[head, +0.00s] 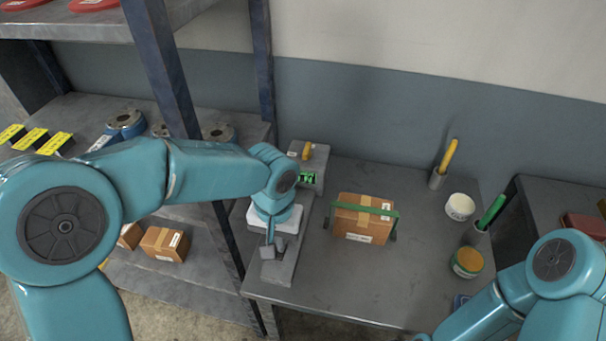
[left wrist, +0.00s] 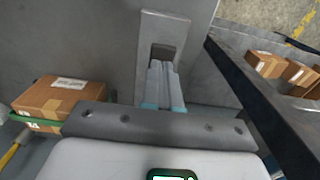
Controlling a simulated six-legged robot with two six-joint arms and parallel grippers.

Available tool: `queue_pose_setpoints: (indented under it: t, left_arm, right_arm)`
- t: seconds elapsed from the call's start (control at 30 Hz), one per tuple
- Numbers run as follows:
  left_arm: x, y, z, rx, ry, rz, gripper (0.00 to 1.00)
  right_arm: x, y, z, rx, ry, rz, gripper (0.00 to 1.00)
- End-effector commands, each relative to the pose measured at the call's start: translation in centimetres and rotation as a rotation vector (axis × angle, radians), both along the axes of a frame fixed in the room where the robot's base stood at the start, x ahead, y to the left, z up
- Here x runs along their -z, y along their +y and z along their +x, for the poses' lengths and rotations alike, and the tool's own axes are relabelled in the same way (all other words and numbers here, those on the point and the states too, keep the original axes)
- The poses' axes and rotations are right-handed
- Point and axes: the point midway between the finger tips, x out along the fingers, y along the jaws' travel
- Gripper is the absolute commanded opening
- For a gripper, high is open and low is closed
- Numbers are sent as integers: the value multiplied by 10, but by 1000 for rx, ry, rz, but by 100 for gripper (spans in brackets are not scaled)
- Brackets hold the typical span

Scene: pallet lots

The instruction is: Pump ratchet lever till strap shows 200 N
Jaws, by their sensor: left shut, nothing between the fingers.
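A brown carton (head: 362,218) sits on the grey table with a green strap (head: 348,207) around it. It also shows at the left of the left wrist view (left wrist: 60,97). To its left is a long grey metal fixture (head: 301,232), with a small green-lit readout (head: 307,178) at its far end; its digits are too small to read. My left gripper (head: 269,248) is shut and empty over the near end of this fixture. In the left wrist view its closed fingers (left wrist: 160,72) lie over a dark slot (left wrist: 163,50) in a grey part. I cannot clearly make out the lever; contact is unclear.
A shelf rack with a dark upright (head: 165,75) stands close on the left, with cartons (head: 165,243) low down. A white tub (head: 460,206), an orange-topped tin (head: 467,262) and holders with a yellow (head: 449,155) and a green stick (head: 491,212) stand right. Table front centre is clear.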

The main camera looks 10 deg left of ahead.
Motion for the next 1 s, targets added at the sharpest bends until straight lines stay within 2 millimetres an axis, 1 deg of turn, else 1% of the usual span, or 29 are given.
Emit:
queue_pose_setpoints:
  t: [0.03, 0.7, 0.8, 1.0]
  left_arm:
    - [-11, 0, 0, 0, 1, 0, 0]
    - [-84, 0, 5, 0, 0, 0, 0]
    - [-89, 0, 5, 0, 0, 0, 0]
    - [-87, 0, 5, 0, 1, 0, 0]
  right_arm:
    - [-9, 0, 0, 0, 0, 0, 43]
    - [-66, 0, 0, 0, 0, 0, 43]
    - [-69, 0, 0, 0, 0, 0, 43]
    - [-68, 0, 0, 0, 0, 0, 43]
